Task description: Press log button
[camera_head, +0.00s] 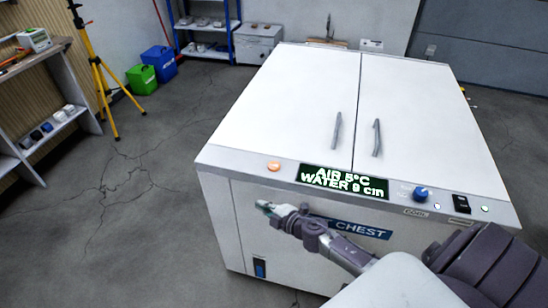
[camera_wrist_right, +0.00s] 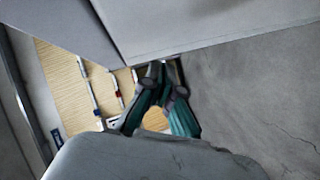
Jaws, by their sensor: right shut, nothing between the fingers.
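A round orange button (camera_head: 274,166) sits on the left of the front top panel of the white chest (camera_head: 215,168); I cannot read a label on it. A dark display (camera_head: 342,182) to its right reads "AIR 5°C" and "WATER 9 cm". My right gripper (camera_head: 262,205) is shut and empty in front of the chest's front face, below the orange button and apart from it. Its fingers also show in the right wrist view (camera_wrist_right: 166,88), where the button is not seen. My left gripper is not in view.
A blue knob (camera_head: 421,193) and a black switch (camera_head: 461,204) sit on the panel's right. Two handles (camera_head: 336,131) stand up from the lids. A wooden shelf (camera_head: 62,75), yellow tripod (camera_head: 95,62) and green bin (camera_head: 141,79) stand left. The floor left of the chest is clear.

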